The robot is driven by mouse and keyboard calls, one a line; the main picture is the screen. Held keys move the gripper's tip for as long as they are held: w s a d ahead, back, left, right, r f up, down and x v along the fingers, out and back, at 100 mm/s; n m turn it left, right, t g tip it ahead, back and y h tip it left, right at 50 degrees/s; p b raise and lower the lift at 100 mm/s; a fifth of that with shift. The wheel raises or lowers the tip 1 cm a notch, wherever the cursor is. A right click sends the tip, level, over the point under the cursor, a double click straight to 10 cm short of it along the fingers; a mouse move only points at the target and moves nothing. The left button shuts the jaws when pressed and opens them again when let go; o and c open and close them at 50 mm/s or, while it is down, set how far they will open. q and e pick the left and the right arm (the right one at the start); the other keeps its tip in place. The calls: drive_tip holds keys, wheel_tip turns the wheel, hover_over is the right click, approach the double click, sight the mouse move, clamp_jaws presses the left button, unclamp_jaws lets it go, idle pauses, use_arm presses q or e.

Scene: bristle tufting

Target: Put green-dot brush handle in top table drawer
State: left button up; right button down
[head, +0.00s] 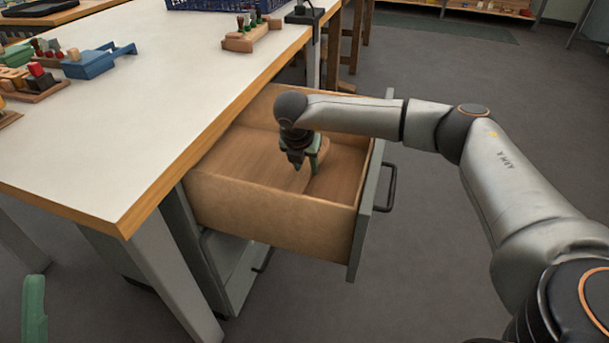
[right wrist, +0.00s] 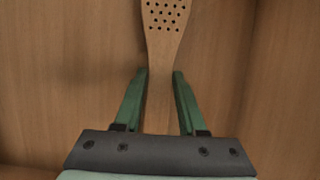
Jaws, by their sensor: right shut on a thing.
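The top table drawer (head: 270,213) is pulled open at the right side of the table, with wooden walls and a grey front. My right gripper (head: 313,160) is inside it, pointing down near the drawer floor. In the right wrist view its green fingers (right wrist: 160,76) are shut on the narrow neck of a wooden brush handle (right wrist: 165,18). The handle's wide end has rows of dark holes and lies over the wooden drawer floor. No green dot shows on the visible part. A green finger of my left gripper (head: 34,308) shows at the lower left edge; the rest is out of frame.
The white tabletop (head: 150,110) with a wooden edge is beside the drawer. On it are a blue tool (head: 95,62), a wooden block with pegs (head: 250,36) and a blue crate (head: 215,4). Floor to the right of the drawer is clear.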

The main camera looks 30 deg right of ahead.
sight(300, 181)
wheel_tip(300, 181, down, 2)
drive_tip(key=shift+f, duration=0.15)
drive_tip(key=shift+c, duration=2.4)
unclamp_jaws()
use_arm(q)
drive_tip(key=shift+f, duration=0.45)
use_arm(e)
drive_tip(key=p+v, duration=0.3)
drive_tip(key=v, duration=0.8)
drive_tip(key=shift+p, duration=0.4)
use_arm(q)
drive_tip(key=r, duration=0.4)
drive_tip(key=shift+s+a+r, duration=0.1)
drive_tip(key=shift+a+r, duration=0.1)
drive_tip(key=shift+r, duration=0.15)
use_arm(e)
drive_tip(key=shift+s+a+r, duration=0.2)
drive_tip(key=shift+r, duration=0.35)
